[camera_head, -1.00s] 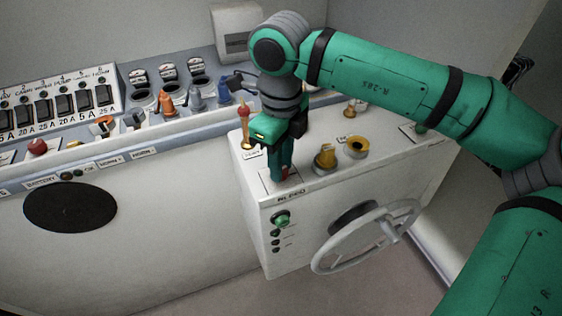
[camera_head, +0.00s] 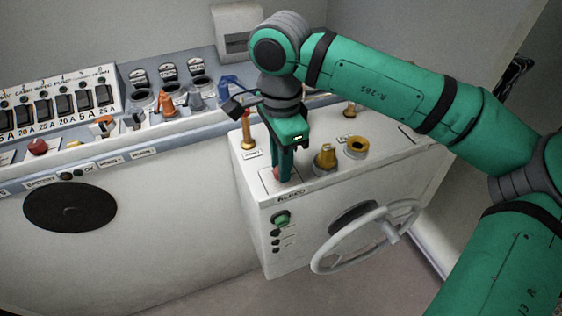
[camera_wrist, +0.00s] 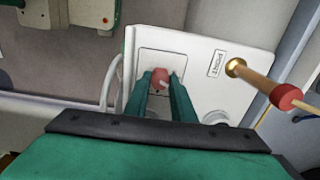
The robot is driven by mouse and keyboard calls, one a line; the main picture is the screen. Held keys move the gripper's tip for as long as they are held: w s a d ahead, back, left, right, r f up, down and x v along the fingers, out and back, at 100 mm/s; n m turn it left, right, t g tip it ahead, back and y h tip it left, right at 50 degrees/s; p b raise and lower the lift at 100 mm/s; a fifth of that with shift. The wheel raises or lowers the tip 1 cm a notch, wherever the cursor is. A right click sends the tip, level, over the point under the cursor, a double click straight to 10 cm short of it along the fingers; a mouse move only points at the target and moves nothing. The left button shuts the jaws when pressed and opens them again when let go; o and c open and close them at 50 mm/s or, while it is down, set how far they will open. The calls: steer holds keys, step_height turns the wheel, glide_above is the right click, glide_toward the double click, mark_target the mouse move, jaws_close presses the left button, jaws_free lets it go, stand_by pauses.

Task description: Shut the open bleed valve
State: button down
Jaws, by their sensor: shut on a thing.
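The bleed valve's red knob (camera_wrist: 159,77) sits on a square plate (camera_wrist: 176,58) on top of the white console, above the BLEED label in the head view. It carries a short pale pointer. My gripper (camera_wrist: 161,82) points down with one finger on each side of the knob and is shut on it. In the head view my gripper (camera_head: 283,170) stands over the same plate (camera_head: 267,184), and only a bit of the red knob (camera_head: 276,174) shows beside a finger.
A brass post with a red top (camera_wrist: 285,96), labelled PORT, stands close beside my gripper. Yellow fittings (camera_head: 325,156) stand to the right on the console top. A steering wheel (camera_head: 368,237) and a green button (camera_head: 281,218) are on the console front.

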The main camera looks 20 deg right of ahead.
steer(key=shift+n, duration=2.1)
steer(key=c, duration=1.5)
jaws_free()
steer(key=shift+r, duration=0.1)
steer(key=shift+s+r, duration=0.1)
steer(key=shift+r, duration=5.25)
